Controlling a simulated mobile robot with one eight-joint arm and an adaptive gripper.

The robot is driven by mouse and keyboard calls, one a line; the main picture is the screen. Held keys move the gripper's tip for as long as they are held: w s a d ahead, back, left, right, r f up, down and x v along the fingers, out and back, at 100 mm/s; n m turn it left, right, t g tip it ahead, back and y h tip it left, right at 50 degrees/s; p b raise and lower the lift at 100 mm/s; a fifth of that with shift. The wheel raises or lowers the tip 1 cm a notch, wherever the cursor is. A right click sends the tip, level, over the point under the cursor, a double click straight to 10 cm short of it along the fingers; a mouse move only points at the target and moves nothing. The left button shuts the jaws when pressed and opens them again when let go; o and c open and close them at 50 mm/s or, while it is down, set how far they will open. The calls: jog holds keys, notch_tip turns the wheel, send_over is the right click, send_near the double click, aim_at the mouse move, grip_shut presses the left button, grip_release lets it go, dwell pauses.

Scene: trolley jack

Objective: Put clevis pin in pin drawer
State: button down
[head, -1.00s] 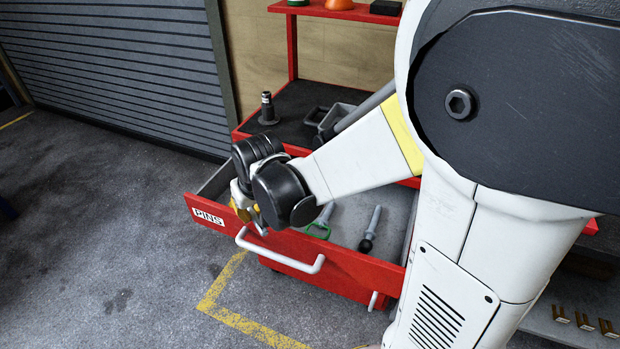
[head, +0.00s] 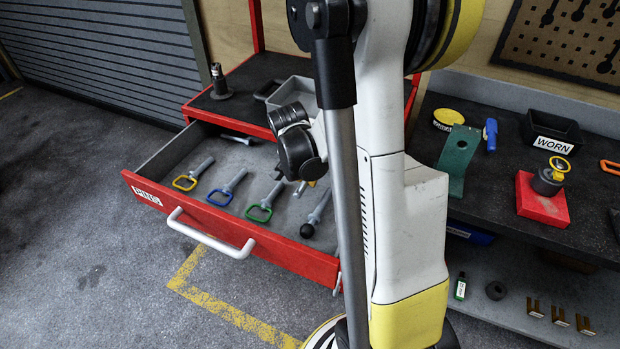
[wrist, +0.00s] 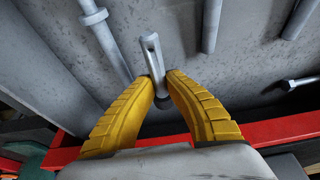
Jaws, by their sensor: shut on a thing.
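The red pin drawer (head: 270,262), labelled PINS, is pulled open in the head view. My gripper (wrist: 160,80) is shut on the clevis pin (wrist: 151,52), a plain grey pin with a cross hole near its end. In the wrist view the pin stands out between the yellow fingertips over the grey drawer floor (wrist: 255,50). In the head view my gripper is low at the drawer's right rear, largely hidden by my wrist and arm. I cannot tell whether the pin touches the floor.
Pins with yellow (head: 185,183), blue (head: 220,197) and green (head: 259,213) handles and a black-ball pin (head: 307,230) lie in the drawer. A loose grey piece (head: 236,139) lies at its back. A dark post (head: 220,88) and grey bin (head: 292,90) stand above.

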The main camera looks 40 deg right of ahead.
jog(key=shift+w+d+f, duration=0.25)
jog(key=shift+d+f, duration=0.05)
jog(key=shift+d, duration=0.25)
jog(key=shift+w+d+f, duration=0.2)
jog(key=shift+d+f, duration=0.05)
jog(key=shift+d, duration=0.25)
jog(key=d+f+b, duration=0.1)
jog(key=w+d+f+b, duration=0.1)
jog(key=d, duration=0.1)
jog(key=shift+w+d+f, duration=0.2)
jog(key=shift+f, duration=0.2)
jog(key=shift+r, duration=0.15)
jog(key=shift+f, duration=0.2)
jog(key=c, duration=1.5)
grip_release()
jog(key=shift+r, duration=0.15)
